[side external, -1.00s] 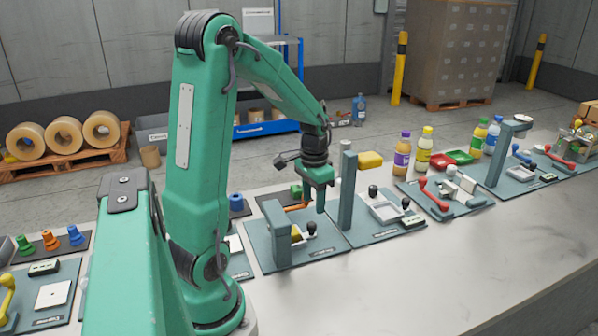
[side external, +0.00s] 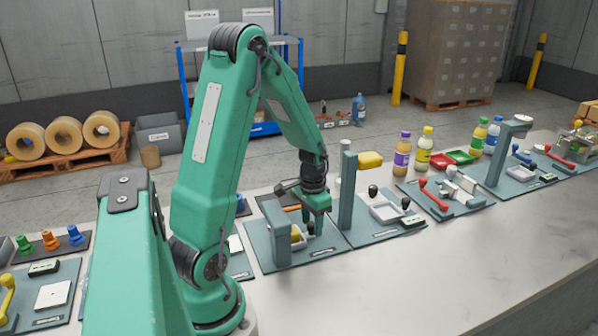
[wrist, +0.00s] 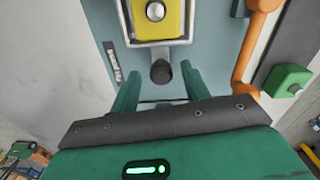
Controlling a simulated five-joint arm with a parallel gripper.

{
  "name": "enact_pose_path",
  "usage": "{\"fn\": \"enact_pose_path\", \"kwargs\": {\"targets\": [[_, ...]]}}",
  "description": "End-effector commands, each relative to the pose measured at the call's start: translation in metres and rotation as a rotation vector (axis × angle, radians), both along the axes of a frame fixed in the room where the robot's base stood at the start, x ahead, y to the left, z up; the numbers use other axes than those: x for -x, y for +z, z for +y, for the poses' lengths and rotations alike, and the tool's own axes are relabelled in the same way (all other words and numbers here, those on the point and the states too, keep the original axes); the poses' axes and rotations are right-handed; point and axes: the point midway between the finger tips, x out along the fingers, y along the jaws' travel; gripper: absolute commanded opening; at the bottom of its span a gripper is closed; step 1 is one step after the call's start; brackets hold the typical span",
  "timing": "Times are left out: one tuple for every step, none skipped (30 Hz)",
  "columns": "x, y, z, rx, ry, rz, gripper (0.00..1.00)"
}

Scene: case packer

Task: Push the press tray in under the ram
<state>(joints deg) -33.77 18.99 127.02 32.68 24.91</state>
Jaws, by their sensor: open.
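The press tray (wrist: 178,42) is a pale-rimmed tray carrying a yellow block (wrist: 172,25) with a round silver piece at its centre. A black knob (wrist: 161,73) stands at the tray's near side in the wrist view. In the side view the yellow block (side external: 296,235) shows beside the press's grey upright (side external: 276,240). My gripper (wrist: 160,68) is open, with its two fingers apart on either side of the knob as seen from the wrist. I cannot tell whether they touch it. In the side view my gripper (side external: 312,222) is low over the station.
An orange lever (wrist: 243,60) and a green block (wrist: 287,80) lie to the right in the wrist view. A tall grey post (side external: 347,190) stands close right of my gripper in the side view. The counter front (side external: 400,270) is clear.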

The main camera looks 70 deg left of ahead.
Motion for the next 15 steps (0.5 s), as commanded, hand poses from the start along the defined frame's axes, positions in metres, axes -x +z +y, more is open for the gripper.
{"fn": "enact_pose_path", "kwargs": {"targets": [[0.0002,-0.0013,0.0001,0.000,0.000,0.000,0.47],[0.0002,-0.0016,0.0001,0.000,0.000,0.000,0.47],[0.0001,-0.0018,0.0001,0.000,0.000,0.000,0.47],[0.0001,-0.0018,0.0002,0.000,0.000,0.000,0.47],[0.0001,-0.0018,0.0002,0.000,0.000,0.000,0.47],[0.0001,-0.0017,0.0002,0.000,0.000,0.000,0.47],[0.0001,-0.0017,0.0002,0.000,0.000,0.000,0.47],[0.0001,-0.0016,0.0002,0.000,0.000,0.000,0.47],[0.0001,-0.0016,0.0002,0.000,0.000,0.000,0.45],[0.0001,-0.0016,0.0002,0.000,0.000,0.000,0.39],[0.0001,-0.0016,0.0002,0.000,0.000,0.000,0.33],[0.0000,-0.0015,0.0002,0.000,0.000,0.000,0.25],[0.0000,-0.0015,0.0001,0.000,0.000,0.000,0.19],[0.0000,-0.0015,0.0001,0.000,0.000,0.000,0.13],[0.0001,-0.0015,0.0000,0.000,0.000,0.000,0.05]]}}
